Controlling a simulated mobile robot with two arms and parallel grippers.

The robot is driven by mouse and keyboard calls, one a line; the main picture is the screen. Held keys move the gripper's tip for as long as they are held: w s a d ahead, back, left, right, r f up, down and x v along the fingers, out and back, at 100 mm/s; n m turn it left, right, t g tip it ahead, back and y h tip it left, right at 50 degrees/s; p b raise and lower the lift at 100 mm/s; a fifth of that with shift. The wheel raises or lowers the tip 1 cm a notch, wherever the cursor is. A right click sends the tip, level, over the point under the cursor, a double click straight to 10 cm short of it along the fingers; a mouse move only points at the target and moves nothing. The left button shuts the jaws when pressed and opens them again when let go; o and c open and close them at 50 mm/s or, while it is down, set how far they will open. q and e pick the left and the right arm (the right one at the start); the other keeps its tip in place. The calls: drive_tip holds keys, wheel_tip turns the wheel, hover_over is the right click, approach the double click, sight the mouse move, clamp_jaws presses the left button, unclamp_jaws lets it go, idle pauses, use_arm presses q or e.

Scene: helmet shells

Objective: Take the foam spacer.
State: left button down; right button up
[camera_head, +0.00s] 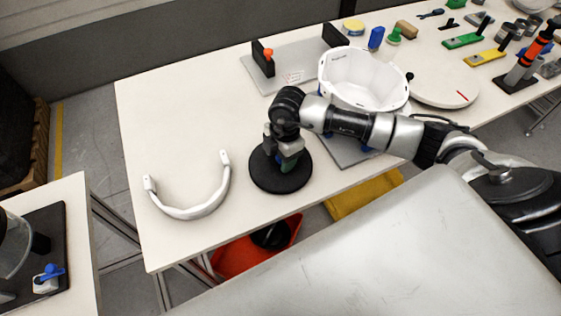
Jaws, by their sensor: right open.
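No part is plainly a foam spacer, and I cannot tell which object it is. My right gripper (284,152) points down over a round black disc (268,183) on the white table. It is open. A small dark green piece (288,164) shows between or just below its fingers, partly hidden. I cannot tell whether the fingers touch it. A tan block (406,29) lies at the back of the table, well away from the gripper. My left gripper is out of view.
A white U-shaped band (190,211) lies left of the disc. A white helmet shell (350,78) stands behind my right arm, near a grey plate (283,72) with black uprights. Several tools lie back right.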

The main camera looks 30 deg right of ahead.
drive_tip(key=c, duration=1)
